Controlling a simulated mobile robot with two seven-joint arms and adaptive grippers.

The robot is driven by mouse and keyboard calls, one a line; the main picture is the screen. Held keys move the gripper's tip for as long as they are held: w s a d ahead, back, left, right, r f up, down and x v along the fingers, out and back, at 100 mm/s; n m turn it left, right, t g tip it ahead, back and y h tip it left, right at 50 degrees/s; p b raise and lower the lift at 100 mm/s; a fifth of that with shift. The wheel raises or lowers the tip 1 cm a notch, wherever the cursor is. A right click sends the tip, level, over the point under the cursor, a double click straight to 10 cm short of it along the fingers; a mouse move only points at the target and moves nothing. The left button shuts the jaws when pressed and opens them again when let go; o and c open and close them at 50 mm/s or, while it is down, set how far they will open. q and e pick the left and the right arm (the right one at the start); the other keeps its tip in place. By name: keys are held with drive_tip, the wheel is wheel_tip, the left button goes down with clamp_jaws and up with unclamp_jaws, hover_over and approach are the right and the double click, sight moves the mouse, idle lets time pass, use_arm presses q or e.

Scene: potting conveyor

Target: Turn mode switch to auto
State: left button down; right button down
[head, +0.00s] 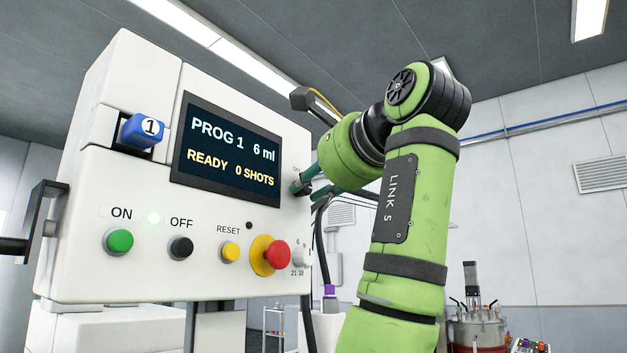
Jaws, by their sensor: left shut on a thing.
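A white control panel (75,257) fills the left half of the view. My left gripper (298,187), with teal fingers, is at the panel's right edge, just right of the display (228,152). It is shut on what looks like the mode switch, which the fingers almost fully cover. The switch's position and its labels cannot be read. The display reads PROG 1, 6 ml, READY, 0 SHOTS. My right gripper is out of view.
Below the display are a green ON button (119,242), black OFF button (180,247), yellow RESET button (230,252) and red mushroom button (275,256). A blue block marked 1 (142,131) sits upper left. A red-based vessel (478,330) stands behind, lower right.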

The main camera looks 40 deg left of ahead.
use_arm(q)
drive_tip(key=shift+r, duration=0.2)
drive_tip(key=c, duration=1.3)
unclamp_jaws()
drive_tip(key=shift+a+f, duration=0.1)
drive_tip(key=v, duration=1.2)
